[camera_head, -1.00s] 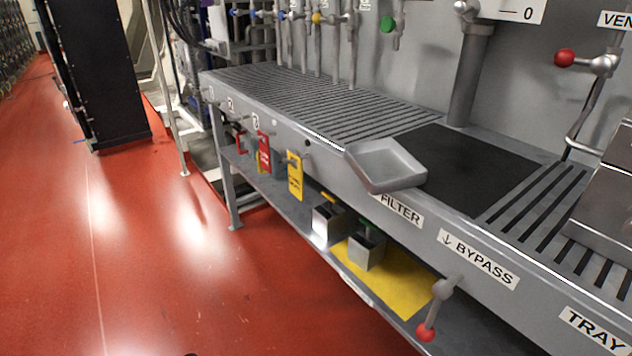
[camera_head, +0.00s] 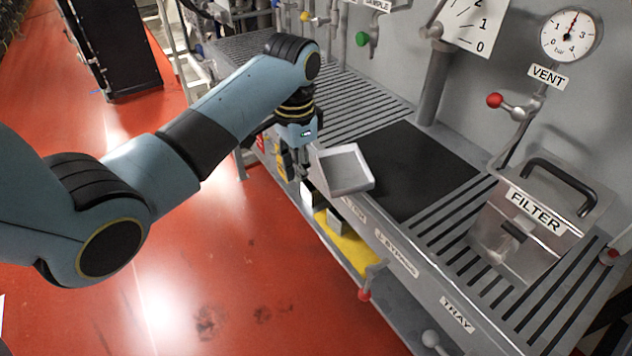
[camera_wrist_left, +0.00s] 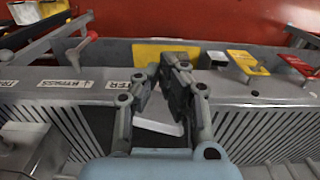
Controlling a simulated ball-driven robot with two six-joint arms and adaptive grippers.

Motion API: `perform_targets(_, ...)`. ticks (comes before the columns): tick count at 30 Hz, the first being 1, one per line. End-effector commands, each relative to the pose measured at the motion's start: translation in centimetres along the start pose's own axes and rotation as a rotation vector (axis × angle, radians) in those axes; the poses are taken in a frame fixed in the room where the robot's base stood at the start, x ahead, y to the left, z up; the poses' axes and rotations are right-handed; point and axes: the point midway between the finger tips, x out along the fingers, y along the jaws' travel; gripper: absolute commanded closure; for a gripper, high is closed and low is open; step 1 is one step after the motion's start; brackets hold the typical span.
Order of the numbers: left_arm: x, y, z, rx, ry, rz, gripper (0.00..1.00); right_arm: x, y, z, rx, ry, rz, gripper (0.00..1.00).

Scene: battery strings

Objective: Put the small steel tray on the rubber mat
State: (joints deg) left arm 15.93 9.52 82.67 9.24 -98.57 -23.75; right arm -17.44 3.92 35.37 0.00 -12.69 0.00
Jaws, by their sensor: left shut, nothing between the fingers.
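The small steel tray (camera_head: 343,170) is a shallow, pale, square pan at the front edge of the bench, beside the near left part of the mat. It appears to jut past the bench front; its exact contact cannot be told. The black rubber mat (camera_head: 425,170) lies flat on the bench, its bare middle clear. My left gripper (camera_head: 302,182) is shut and empty, fingers pointing down just left of the tray. In the left wrist view, part of the tray (camera_wrist_left: 160,127) shows behind the shut fingers (camera_wrist_left: 170,70). My right gripper is not in view.
A steel box labelled FILTER with a black handle (camera_head: 530,222) stands on the slatted bench top, right of the mat. A red-knobbed valve (camera_head: 495,100) and a gauge (camera_head: 572,35) are on the back wall. Slatted top (camera_head: 375,95) lies beyond the mat.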

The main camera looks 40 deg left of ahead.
Motion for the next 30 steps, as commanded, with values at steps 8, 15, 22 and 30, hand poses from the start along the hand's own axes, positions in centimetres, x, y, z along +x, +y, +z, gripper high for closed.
perform_targets(8, 6.2, 0.1, 0.0, -0.001, -0.002, 0.003, 1.00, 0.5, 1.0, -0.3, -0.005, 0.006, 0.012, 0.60)
perform_targets(15, 7.1, 0.1, -2.8, 0.000, 0.002, 0.001, 1.00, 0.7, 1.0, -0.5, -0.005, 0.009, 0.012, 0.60)
perform_targets(22, 7.1, 0.0, -4.0, 0.000, 0.001, 0.000, 1.00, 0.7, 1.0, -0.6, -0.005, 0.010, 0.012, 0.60)
perform_targets(30, 7.1, 0.0, -4.0, 0.000, 0.001, 0.000, 1.00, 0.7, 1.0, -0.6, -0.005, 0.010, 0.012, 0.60)
